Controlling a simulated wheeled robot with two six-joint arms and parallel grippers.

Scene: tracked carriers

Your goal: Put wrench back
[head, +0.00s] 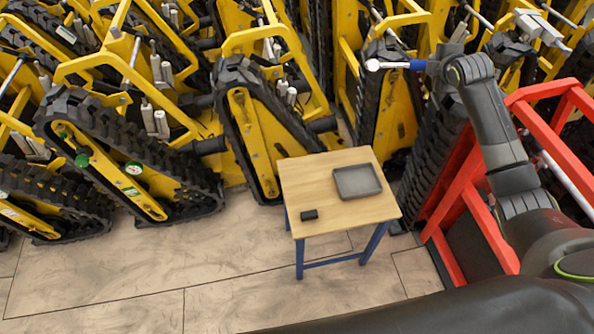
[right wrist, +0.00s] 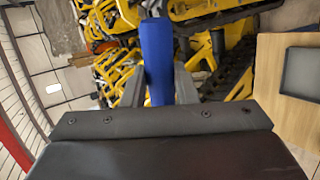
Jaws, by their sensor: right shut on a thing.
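The wrench (head: 395,65) has a blue handle and a shiny metal ring end that points left in the head view. My right gripper (head: 428,66) is shut on its blue handle and holds it in the air, beyond and above the small table. In the right wrist view the blue handle (right wrist: 157,62) stands between the two grey fingers of my right gripper (right wrist: 160,85). A shallow grey tray (head: 357,181) lies on the table and looks empty. My left gripper is not in view.
The small wooden table (head: 320,215) with blue legs also carries a small black block (head: 310,214). Yellow tracked carriers (head: 255,130) crowd the back and left. A red frame (head: 465,190) stands close to my right arm. The floor at front left is clear.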

